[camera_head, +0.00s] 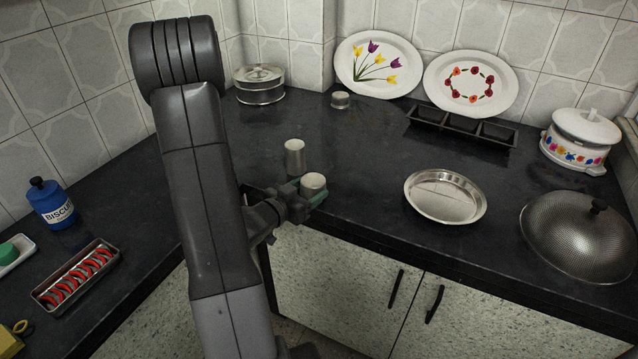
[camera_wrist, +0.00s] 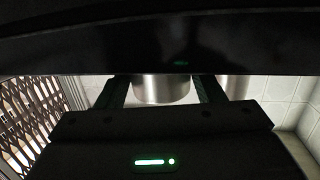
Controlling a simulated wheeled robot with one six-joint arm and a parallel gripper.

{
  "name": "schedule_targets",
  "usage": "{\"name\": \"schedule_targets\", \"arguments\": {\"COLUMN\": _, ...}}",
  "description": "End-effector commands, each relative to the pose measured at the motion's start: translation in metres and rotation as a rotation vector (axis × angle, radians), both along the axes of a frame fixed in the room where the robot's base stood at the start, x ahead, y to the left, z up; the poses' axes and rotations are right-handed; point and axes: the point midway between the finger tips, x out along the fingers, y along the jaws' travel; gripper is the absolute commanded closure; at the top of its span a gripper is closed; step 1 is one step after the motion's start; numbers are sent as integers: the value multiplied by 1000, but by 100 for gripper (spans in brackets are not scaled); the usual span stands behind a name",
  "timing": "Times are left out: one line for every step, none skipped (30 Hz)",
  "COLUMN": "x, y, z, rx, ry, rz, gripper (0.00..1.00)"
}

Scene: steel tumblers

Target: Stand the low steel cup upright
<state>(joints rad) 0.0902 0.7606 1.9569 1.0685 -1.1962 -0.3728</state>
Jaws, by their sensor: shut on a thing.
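A steel cup (camera_head: 313,182) is between the green-padded fingers of my gripper (camera_head: 310,192) at the front edge of the dark counter. My gripper is shut on it. Its round top face looks pale and closed; whether its base touches the counter is hidden. In the wrist view, the cup (camera_wrist: 162,90) shows between the two fingers. A taller steel tumbler (camera_head: 295,157) stands just behind it, with a pale flat top. A small, low steel cup (camera_head: 341,100) stands far back by the wall, also with a flat top.
A steel dish (camera_head: 445,196) and a mesh dome (camera_head: 577,236) are to the right. A black divided tray (camera_head: 462,126) and two flowered plates (camera_head: 378,64) are at the back. A lidded tin (camera_head: 259,84) stands in the corner. The counter between the held cup and steel dish is clear.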

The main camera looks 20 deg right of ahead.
Motion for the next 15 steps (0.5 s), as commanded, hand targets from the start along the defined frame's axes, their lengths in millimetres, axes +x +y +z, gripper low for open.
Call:
{"name": "schedule_targets", "arguments": {"x": -4, "y": 9, "z": -1, "rx": 0, "ry": 0, "rz": 4, "gripper": 60}}
{"name": "schedule_targets", "arguments": {"x": -6, "y": 12, "z": -1, "rx": 1, "ry": 1, "rz": 3, "gripper": 60}}
{"name": "schedule_targets", "arguments": {"x": -8, "y": 18, "z": -1, "rx": 1, "ry": 1, "rz": 5, "gripper": 60}}
{"name": "schedule_targets", "arguments": {"x": -11, "y": 22, "z": -1, "rx": 1, "ry": 1, "rz": 4, "gripper": 60}}
{"name": "schedule_targets", "arguments": {"x": -14, "y": 26, "z": -1, "rx": 0, "ry": 0, "rz": 4, "gripper": 60}}
{"name": "schedule_targets", "arguments": {"x": -17, "y": 31, "z": -1, "rx": -1, "ry": 1, "rz": 4, "gripper": 60}}
{"name": "schedule_targets", "arguments": {"x": -18, "y": 35, "z": -1, "rx": 0, "ry": 0, "rz": 3, "gripper": 60}}
{"name": "schedule_targets", "arguments": {"x": -20, "y": 39, "z": -1, "rx": 1, "ry": 1, "rz": 4, "gripper": 60}}
{"name": "schedule_targets", "arguments": {"x": -23, "y": 44, "z": -1, "rx": 0, "ry": 2, "rz": 4, "gripper": 60}}
{"name": "schedule_targets", "arguments": {"x": -26, "y": 48, "z": -1, "rx": -1, "ry": 1, "rz": 3, "gripper": 60}}
{"name": "schedule_targets", "arguments": {"x": -28, "y": 52, "z": -1, "rx": -1, "ry": 2, "rz": 4, "gripper": 60}}
{"name": "schedule_targets", "arguments": {"x": -31, "y": 56, "z": -1, "rx": -1, "ry": 1, "rz": 4, "gripper": 60}}
{"name": "schedule_targets", "arguments": {"x": -32, "y": 60, "z": -1, "rx": 0, "ry": 2, "rz": 4, "gripper": 60}}
{"name": "schedule_targets", "arguments": {"x": -34, "y": 64, "z": -1, "rx": 0, "ry": 2, "rz": 4, "gripper": 60}}
{"name": "schedule_targets", "arguments": {"x": -37, "y": 69, "z": 0, "rx": 0, "ry": 2, "rz": 4, "gripper": 60}}
